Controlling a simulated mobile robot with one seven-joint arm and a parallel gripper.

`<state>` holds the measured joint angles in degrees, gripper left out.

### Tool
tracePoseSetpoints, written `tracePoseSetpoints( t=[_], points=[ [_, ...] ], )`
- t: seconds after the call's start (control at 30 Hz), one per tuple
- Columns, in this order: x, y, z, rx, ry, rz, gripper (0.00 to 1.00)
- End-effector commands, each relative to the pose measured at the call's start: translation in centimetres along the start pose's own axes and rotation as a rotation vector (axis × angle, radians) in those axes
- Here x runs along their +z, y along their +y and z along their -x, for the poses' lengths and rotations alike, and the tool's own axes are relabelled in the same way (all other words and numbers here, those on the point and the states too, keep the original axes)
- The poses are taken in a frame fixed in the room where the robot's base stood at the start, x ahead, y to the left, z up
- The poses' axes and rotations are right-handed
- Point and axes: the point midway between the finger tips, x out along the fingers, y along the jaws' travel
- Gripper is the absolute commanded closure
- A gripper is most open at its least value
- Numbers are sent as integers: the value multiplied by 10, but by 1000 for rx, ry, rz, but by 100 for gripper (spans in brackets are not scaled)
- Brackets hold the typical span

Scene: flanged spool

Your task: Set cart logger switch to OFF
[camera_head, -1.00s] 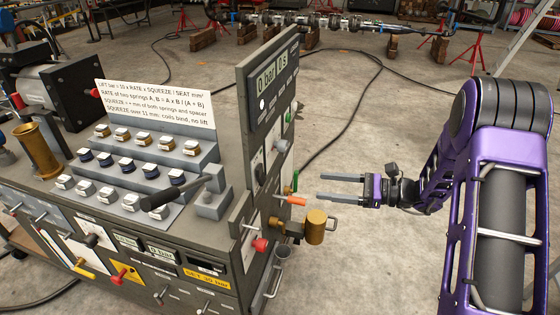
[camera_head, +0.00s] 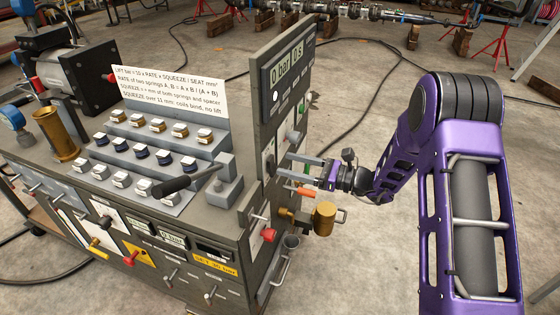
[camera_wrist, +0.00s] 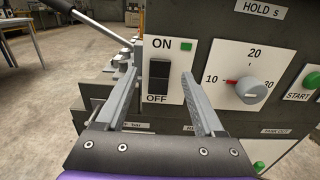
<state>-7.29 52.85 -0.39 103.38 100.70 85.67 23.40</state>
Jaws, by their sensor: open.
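The logger switch (camera_wrist: 158,82) is a black rocker on a white plate marked ON above and OFF below, in the wrist view. A small green mark (camera_wrist: 186,47) shows beside the word ON. I cannot tell which way the rocker is tipped. My gripper (camera_wrist: 159,75) is open, with one finger on each side of the rocker in the picture; no contact shows. In the head view my gripper (camera_head: 283,162) is at the right face of the cart panel (camera_head: 264,120). The switch is not clear there.
A hold dial (camera_wrist: 251,90) with a red pointer and a green START button (camera_wrist: 313,81) sit right of the switch. Below my gripper, an orange-handled part (camera_head: 306,192) and a brass cylinder (camera_head: 325,217) stick out of the cart.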

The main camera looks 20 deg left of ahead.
Motion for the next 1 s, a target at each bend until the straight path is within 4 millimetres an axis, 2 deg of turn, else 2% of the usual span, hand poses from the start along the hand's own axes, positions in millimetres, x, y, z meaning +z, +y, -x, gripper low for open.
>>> tracePoseSetpoints(
  t=[0.03, 0.2, 0.6, 0.9, 1.0],
  points=[
    [1, 1, -10, 4, 0, 0, 30],
    [0, 0, -28, 0, 1, 0, 30],
    [0, 0, -34, 0, 0, 0, 32],
    [0, 0, -34, 0, 0, 1, 86],
    [0, 0, -34, 0, 0, 1, 100]
  ],
)
